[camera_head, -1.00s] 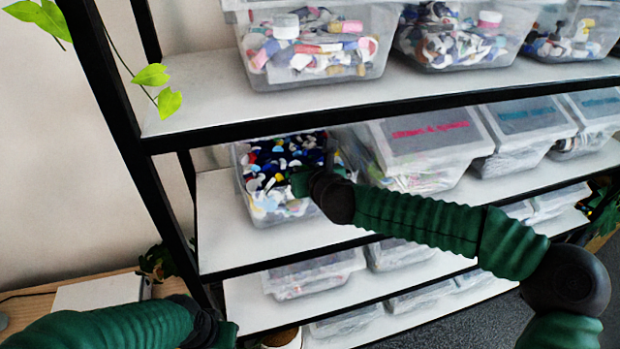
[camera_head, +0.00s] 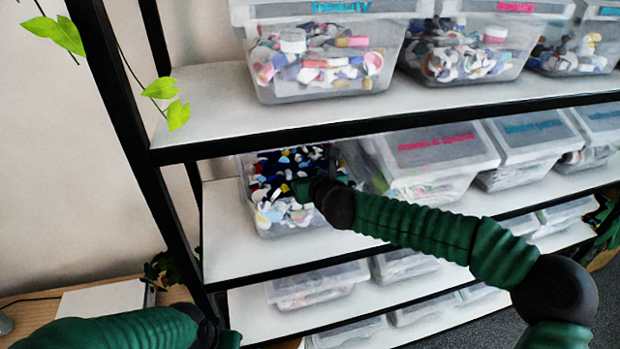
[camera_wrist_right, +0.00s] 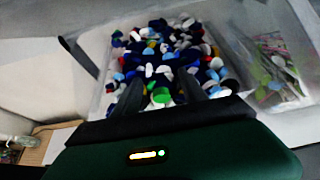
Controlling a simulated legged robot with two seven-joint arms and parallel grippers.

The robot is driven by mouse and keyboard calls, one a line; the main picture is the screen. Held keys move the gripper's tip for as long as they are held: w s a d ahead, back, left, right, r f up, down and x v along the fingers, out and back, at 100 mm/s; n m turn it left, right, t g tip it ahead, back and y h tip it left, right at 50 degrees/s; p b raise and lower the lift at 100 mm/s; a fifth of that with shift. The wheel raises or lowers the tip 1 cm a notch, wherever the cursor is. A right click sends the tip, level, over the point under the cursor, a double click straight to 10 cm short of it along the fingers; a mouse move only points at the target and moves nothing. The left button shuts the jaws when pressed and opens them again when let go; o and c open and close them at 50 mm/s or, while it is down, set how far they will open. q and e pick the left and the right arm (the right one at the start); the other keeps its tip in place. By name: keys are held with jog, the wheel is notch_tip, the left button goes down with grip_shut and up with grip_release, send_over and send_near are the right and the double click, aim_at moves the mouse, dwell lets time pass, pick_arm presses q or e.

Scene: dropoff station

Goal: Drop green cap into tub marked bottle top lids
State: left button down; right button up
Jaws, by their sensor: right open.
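The open tub of bottle tops (camera_head: 286,232) stands at the left end of the middle shelf, full of mostly blue and white caps; no label on it is readable. My right gripper (camera_head: 300,188) is over this tub. In the right wrist view the tub (camera_wrist_right: 103,98) fills the middle, and the dark fingers of my right gripper (camera_wrist_right: 163,88) are spread apart above the caps. A bright green cap (camera_wrist_right: 160,96) shows between the fingers, apparently among the other caps. My left gripper (camera_head: 218,338) is at the bottom edge, away from the tub, its fingers not clear.
A lidded tub with a red label (camera_head: 437,142) stands right of the open tub. The shelf above holds tubs, one marked "beauty" (camera_head: 315,50). The black shelf edge (camera_head: 350,133) runs just above my right gripper. A black post (camera_head: 135,130) stands on the left.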

jog(key=shift+s+d+r, duration=0.1)
jog(key=shift+s+d, duration=0.05)
jog(key=shift+s, duration=0.05)
jog(key=b+v, duration=0.3)
jog(key=v, duration=1.3)
jog(key=shift+s, duration=0.15)
